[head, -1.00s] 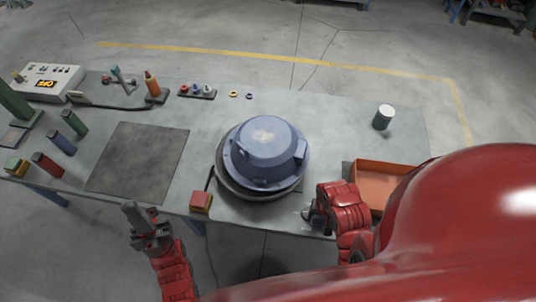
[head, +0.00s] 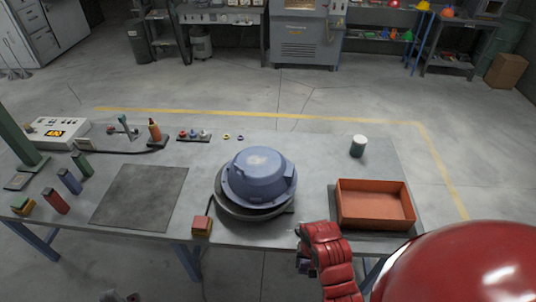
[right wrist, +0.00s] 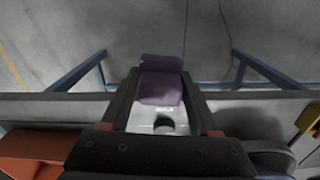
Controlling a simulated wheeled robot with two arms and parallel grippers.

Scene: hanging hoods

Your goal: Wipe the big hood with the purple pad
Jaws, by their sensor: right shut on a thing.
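The big hood (head: 260,177) is a blue-grey dome with a pale smudge on top. It sits on a dark round base (head: 225,207) near the middle of the table. My right gripper (head: 303,258) is at the table's front edge, below and right of the hood and apart from it. In the right wrist view the right gripper (right wrist: 161,104) is shut on the purple pad (right wrist: 161,84), with floor beyond it. The pad is hardly visible in the head view. Only the tip of my left gripper (head: 120,296) shows at the bottom edge; its jaws cannot be made out.
A dark mat (head: 140,197), coloured blocks and a control box (head: 57,133) are farther left.

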